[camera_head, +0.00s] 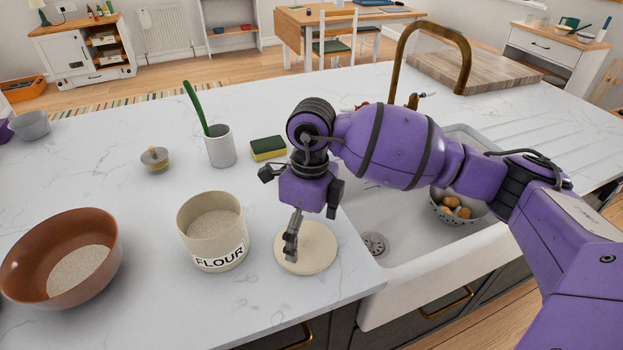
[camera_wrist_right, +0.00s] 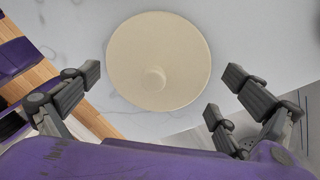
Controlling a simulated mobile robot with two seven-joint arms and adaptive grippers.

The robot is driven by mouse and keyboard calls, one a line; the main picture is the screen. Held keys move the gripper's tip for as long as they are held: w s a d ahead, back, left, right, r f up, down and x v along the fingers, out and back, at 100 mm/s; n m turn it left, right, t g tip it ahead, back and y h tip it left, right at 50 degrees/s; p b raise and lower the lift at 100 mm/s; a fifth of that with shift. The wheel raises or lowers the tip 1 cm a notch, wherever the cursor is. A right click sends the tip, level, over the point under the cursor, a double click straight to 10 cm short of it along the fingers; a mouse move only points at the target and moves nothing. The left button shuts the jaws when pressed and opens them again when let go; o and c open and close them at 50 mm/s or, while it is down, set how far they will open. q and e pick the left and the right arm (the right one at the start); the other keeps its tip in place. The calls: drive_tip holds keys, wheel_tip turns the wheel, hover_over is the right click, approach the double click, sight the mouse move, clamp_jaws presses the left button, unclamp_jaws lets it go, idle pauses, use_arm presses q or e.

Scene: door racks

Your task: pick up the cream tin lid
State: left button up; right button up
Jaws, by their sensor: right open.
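The cream tin lid (camera_head: 318,252) lies flat on the marble counter, right of the open cream flour tin (camera_head: 213,232) and near the counter's front edge. In the right wrist view the lid (camera_wrist_right: 175,60) is a round disc with a small knob (camera_wrist_right: 154,79) at its centre. My right gripper (camera_head: 291,246) points down over the lid; its fingers (camera_wrist_right: 160,95) are spread wide to both sides of the knob, with nothing between them. I cannot tell how high above the lid the fingertips are. My left gripper is not in view.
A brown bowl (camera_head: 28,262) stands at the left. A sponge (camera_head: 268,149), a grey cup with a green brush (camera_head: 221,150) and a small knobbed brush (camera_head: 155,159) sit behind the tin. The white sink (camera_head: 405,265), holding a colander (camera_head: 447,213), is at the right.

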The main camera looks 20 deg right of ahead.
drive_tip(key=shift+f, duration=0.4)
drive_tip(key=c, duration=1.3)
drive_tip(key=shift+s, duration=0.1)
drive_tip(key=shift+c, duration=0.9)
drive_tip(key=shift+s, duration=0.1)
drive_tip(key=shift+c, duration=0.3)
drive_tip(key=shift+f, duration=0.1)
